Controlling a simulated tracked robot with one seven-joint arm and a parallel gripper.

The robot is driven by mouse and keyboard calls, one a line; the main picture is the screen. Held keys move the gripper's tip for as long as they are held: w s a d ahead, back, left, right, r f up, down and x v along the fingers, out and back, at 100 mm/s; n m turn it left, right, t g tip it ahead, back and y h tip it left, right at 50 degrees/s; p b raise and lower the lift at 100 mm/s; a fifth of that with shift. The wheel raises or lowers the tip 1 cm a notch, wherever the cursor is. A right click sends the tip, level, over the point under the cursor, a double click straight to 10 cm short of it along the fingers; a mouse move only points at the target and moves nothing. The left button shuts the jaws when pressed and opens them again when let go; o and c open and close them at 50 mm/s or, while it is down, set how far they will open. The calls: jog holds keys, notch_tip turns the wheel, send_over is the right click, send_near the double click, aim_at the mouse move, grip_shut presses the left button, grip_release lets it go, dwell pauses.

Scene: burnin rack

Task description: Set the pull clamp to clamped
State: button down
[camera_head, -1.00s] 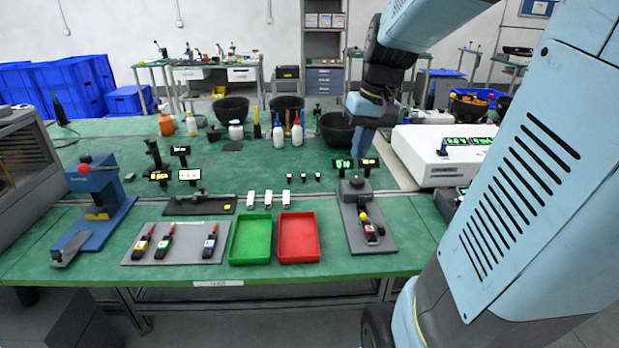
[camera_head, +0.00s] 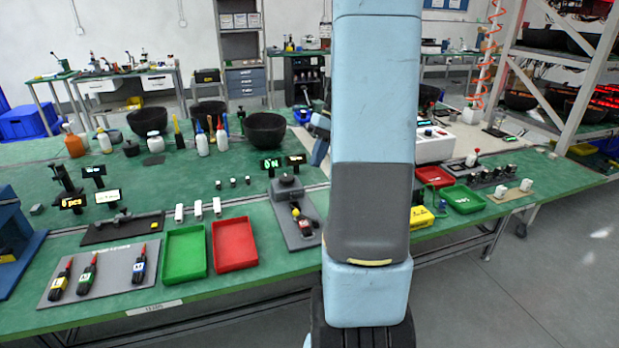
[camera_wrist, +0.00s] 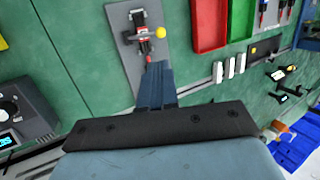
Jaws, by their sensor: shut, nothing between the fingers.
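What looks like the pull clamp (camera_head: 305,225), with red and metal parts and a yellow ball knob, is mounted on a grey plate (camera_head: 306,241) on the green bench, right of the red tray. In the wrist view the clamp (camera_wrist: 141,20) shows at the top, with the yellow ball to its right. I cannot tell its lever setting. My gripper (camera_wrist: 158,68) is shut and empty. Its blue fingers overlap the near end of the plate in the wrist view, apparently above it; contact cannot be told. In the head view my arm hides most of the gripper.
A red tray (camera_head: 235,245) and green tray (camera_head: 185,254) lie left of the plate. A board (camera_head: 103,281) with several handled tools is further left. Small displays (camera_head: 271,164) stand behind the plate. A white instrument (camera_head: 433,147) and more trays are right, partly behind my arm.

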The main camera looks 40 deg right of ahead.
send_over(305, 217)
jog(key=w, duration=0.1)
jog(key=f, duration=1.1)
jog(key=shift+w+a+f, duration=0.1)
jog(key=shift+a+f, duration=0.15)
jog(key=shift+f, duration=0.15)
jog(key=shift+d, duration=0.15)
